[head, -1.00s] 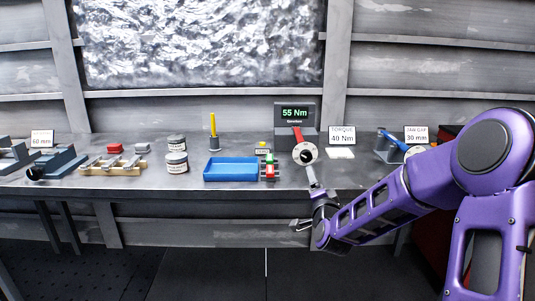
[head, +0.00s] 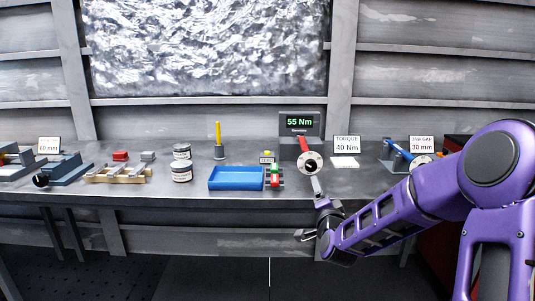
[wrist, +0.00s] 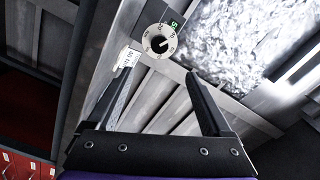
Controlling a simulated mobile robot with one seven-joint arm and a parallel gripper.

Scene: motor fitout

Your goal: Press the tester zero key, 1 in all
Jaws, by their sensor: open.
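The tester (head: 299,146) is a dark grey box at the back of the bench, with a green display (head: 299,122) reading 55 Nm.
A blue tray (head: 236,188), a red-and-green item (head: 275,176), jars (head: 181,173) and a yellow-handled tool (head: 218,138) stand left of the tester. A torque 40 Nm card (head: 347,145) and a jaw gap 30 mm card (head: 422,144) stand right.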

